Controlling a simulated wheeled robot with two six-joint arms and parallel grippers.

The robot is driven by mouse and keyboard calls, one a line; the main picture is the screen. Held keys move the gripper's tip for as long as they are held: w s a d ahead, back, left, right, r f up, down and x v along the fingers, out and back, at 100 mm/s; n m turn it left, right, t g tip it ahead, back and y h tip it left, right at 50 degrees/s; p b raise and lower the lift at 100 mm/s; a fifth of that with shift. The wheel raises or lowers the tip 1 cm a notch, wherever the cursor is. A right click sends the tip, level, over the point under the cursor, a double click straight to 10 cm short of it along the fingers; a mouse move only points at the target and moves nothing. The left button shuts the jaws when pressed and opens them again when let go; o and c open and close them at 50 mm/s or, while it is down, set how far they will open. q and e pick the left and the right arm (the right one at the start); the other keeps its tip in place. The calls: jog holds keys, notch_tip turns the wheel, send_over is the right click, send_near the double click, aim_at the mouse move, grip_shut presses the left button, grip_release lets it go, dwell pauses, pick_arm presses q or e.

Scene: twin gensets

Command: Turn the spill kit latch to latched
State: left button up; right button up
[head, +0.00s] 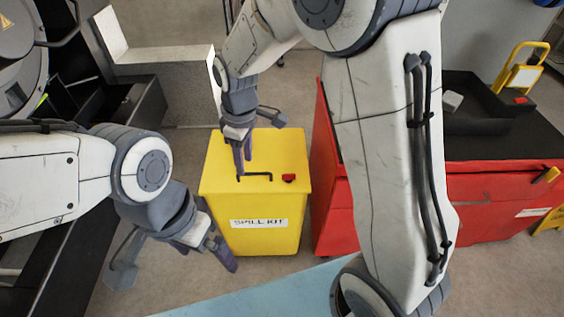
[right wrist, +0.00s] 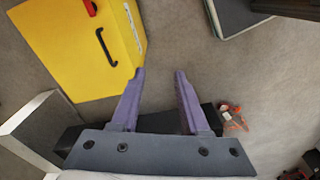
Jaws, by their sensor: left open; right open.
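The yellow spill kit (head: 255,215) stands on the floor at the centre of the head view, its lid shut. A black bar handle (head: 255,176) and a small red latch (head: 289,178) are on the lid. In the right wrist view the kit (right wrist: 70,50) is at upper left, with the handle (right wrist: 106,46) and the red latch (right wrist: 91,8) near the top edge. My right gripper (head: 243,170) is open and empty above the lid's left part in the head view, apart from the latch. My left gripper (head: 222,254) is open and empty by the kit's lower left front.
A red cabinet (head: 325,190) with a black top stands close to the kit's right. Dark open-framed machinery (head: 130,120) is at left. A light blue surface (head: 270,290) lies in front. Bare floor (right wrist: 230,70) shows beside the kit.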

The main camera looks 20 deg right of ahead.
jog(key=w+d+f+n, duration=0.2)
jog(key=w+d+f, duration=0.5)
jog(key=w+f, duration=0.15)
jog(key=n, duration=0.2)
send_over(289, 175)
notch_tip(289, 175, down, 9)
jog(key=shift+h, duration=0.3)
notch_tip(289, 175, down, 10)
jog(key=shift+w+r, duration=0.1)
jog(key=shift+r, duration=0.15)
jog(key=shift+f, duration=0.6)
grip_shut()
